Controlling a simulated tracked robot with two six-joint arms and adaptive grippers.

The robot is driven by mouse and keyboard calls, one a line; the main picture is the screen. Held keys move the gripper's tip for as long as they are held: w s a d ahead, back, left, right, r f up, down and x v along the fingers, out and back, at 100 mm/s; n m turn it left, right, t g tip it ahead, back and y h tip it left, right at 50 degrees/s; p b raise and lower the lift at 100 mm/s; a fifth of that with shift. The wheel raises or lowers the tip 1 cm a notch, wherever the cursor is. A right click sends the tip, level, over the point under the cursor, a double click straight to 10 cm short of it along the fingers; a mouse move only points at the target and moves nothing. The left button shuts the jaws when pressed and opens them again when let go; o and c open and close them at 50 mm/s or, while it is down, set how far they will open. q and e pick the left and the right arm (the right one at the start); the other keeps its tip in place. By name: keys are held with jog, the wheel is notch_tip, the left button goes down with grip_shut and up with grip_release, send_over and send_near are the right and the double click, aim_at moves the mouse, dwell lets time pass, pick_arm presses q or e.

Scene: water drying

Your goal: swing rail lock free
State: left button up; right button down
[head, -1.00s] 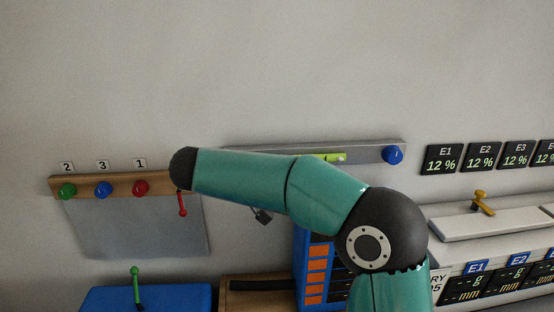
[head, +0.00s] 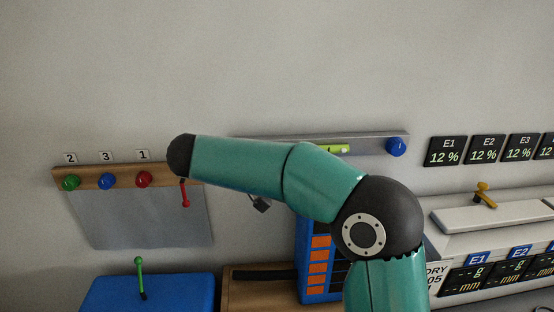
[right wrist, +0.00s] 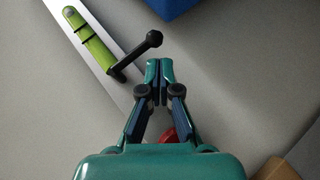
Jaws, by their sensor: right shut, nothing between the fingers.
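The grey metal rail (head: 370,143) runs along the wall in the head view, partly behind my right arm. A lime-green piece (head: 335,149) sits on it. In the right wrist view the rail (right wrist: 84,12) carries this lime-green body (right wrist: 88,40) with dark bands. A black lever (right wrist: 133,58) with a ball end sticks out from it, angled across the rail's edge. My right gripper (right wrist: 160,66) is shut and empty, its fingertips just below and right of the lever; contact cannot be told. My left gripper is not in view.
A blue knob (head: 396,146) sits at the rail's right end. A wooden rack (head: 88,176) with coloured knobs and a hanging red piece (head: 185,195) is at left. A blue box (head: 165,293) stands below. In the wrist view something red (right wrist: 168,136) shows behind the fingers.

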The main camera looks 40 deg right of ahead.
jog(key=w+v, duration=0.2)
jog(key=v, duration=0.9)
jog(key=shift+a, duration=0.45)
